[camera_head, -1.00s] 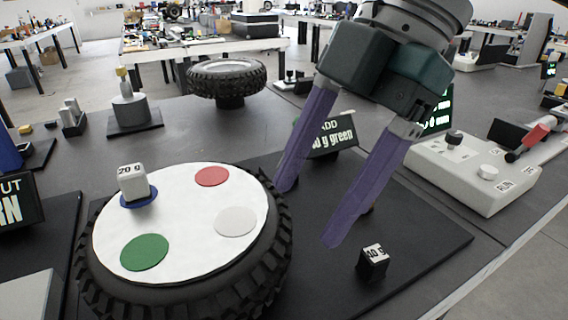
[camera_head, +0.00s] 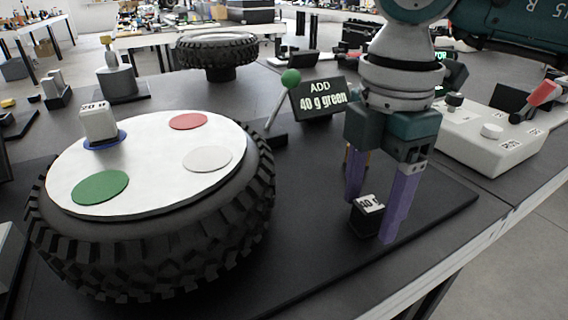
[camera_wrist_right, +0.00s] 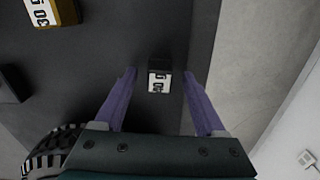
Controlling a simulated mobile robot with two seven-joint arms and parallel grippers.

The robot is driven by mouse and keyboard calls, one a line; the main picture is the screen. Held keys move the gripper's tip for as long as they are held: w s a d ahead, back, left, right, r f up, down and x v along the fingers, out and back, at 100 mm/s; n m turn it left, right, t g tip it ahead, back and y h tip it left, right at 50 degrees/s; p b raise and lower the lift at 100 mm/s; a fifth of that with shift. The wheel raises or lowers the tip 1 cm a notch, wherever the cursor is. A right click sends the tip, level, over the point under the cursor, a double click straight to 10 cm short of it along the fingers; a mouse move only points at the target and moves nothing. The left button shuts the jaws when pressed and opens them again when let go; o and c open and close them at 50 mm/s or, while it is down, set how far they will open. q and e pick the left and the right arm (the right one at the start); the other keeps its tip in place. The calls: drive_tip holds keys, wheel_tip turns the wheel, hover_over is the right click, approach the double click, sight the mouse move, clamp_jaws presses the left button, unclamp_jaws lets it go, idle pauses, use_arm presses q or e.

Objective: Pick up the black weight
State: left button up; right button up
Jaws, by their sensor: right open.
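The small black weight (camera_head: 362,220) stands on the dark mat at the right of the near tire; its white top carries a label. My right gripper (camera_head: 370,221) points down over it with two purple fingers, open, one on each side of the weight. In the right wrist view the black weight (camera_wrist_right: 159,82) sits between the spread fingertips (camera_wrist_right: 159,72), with a gap visible on both sides. Part of its far side is hidden in the head view. My left gripper is not in view.
A tire with a white disc (camera_head: 150,165) stands at left, with green, red, grey and blue spots; a white 20 g weight (camera_head: 98,124) sits on the blue one. A sign (camera_head: 322,97) reads "ADD 40 g green". A yellow weight (camera_wrist_right: 52,12) lies nearby. A white control box (camera_head: 480,140) is at right.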

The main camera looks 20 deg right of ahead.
drive_tip(key=shift+f, duration=0.3)
clamp_jaws()
idle(0.4)
